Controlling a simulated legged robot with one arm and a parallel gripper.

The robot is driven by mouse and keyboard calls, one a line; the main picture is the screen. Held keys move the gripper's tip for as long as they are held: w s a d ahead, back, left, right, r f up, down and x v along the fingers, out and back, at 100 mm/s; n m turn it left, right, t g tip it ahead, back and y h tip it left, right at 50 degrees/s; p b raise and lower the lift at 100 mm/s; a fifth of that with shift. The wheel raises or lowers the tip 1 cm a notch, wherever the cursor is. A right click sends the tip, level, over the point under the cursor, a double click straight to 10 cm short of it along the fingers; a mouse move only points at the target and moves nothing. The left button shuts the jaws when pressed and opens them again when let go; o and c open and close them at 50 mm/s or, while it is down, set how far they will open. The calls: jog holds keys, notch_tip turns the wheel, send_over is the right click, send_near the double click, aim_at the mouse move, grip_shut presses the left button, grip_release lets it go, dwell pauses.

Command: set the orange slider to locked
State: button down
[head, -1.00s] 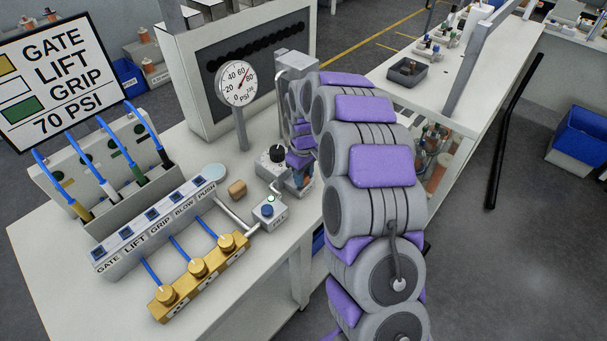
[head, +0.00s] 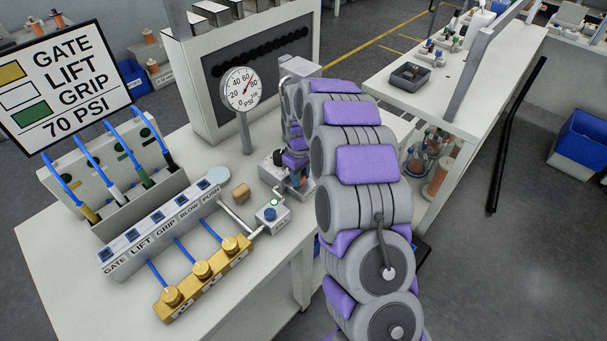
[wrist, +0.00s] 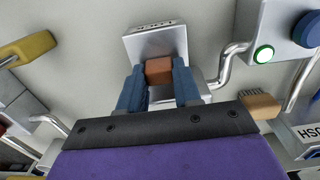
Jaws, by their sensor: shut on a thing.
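The orange slider (wrist: 159,70) shows in the wrist view as a small orange-brown block. It sits at the near side of a silver box (wrist: 155,42) with a small marked strip along its far edge. My gripper (wrist: 159,80) has its two blue fingers closed on either side of the slider.
A tan block (wrist: 262,104) and a box with a green-lit button (wrist: 264,54) and bent metal pipe are close on the right in the wrist view. In the head view, the gauge (head: 241,88), labelled button strip (head: 165,222) and brass valve block (head: 203,280) stand nearby.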

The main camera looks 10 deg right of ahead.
jog(key=shift+w, duration=0.1)
jog(key=c, duration=0.8)
grip_release()
jog(key=shift+a, duration=0.15)
jog(key=shift+o, duration=0.2)
notch_tip(320, 180, up, 17)
jog(key=p, duration=0.3)
jog(key=shift+r, duration=0.15)
